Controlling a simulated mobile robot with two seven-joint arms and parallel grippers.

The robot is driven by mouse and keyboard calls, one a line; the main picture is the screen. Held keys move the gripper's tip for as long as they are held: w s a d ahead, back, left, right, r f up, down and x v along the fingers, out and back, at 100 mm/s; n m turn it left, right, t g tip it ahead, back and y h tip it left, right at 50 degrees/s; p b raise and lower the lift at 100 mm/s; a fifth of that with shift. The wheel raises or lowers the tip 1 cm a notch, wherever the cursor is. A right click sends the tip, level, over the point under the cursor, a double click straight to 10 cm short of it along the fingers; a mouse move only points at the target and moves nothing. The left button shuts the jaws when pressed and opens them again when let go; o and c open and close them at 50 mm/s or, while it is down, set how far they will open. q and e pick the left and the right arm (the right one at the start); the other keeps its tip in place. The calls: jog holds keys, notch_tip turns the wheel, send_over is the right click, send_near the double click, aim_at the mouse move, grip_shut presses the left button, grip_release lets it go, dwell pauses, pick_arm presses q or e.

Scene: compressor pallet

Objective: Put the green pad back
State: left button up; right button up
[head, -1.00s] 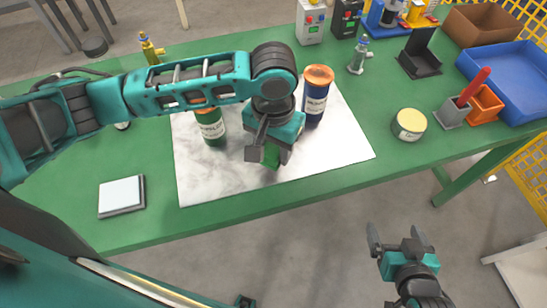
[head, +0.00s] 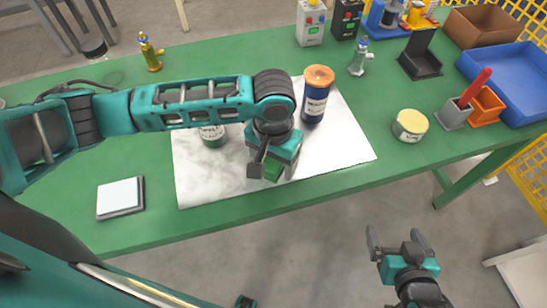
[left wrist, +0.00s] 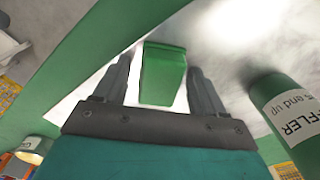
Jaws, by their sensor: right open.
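The green pad (head: 273,173) is below my left gripper (head: 265,168), over the front part of the white marbled sheet (head: 215,180); the gripper partly hides it. In the left wrist view the pad (left wrist: 163,75) shows between the two fingers (left wrist: 161,82), with pale gaps on both sides. The left gripper looks open around or above it. I cannot tell the pad's exact height over the sheet. My right gripper (head: 395,246) is open and empty, off the table's front edge.
A green canister (head: 212,136) stands left of the gripper, also in the wrist view (left wrist: 285,112). A blue canister with orange lid (head: 317,95) stands right. A light square pad (head: 121,198) lies left; a yellow-topped tin (head: 410,125) and blue tray (head: 510,82) are right.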

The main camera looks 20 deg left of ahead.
pick_arm(q)
jog(key=shift+r, duration=0.1)
notch_tip(320, 180, up, 12)
jog(key=p, duration=0.2)
dwell(0.4)
dwell(0.4)
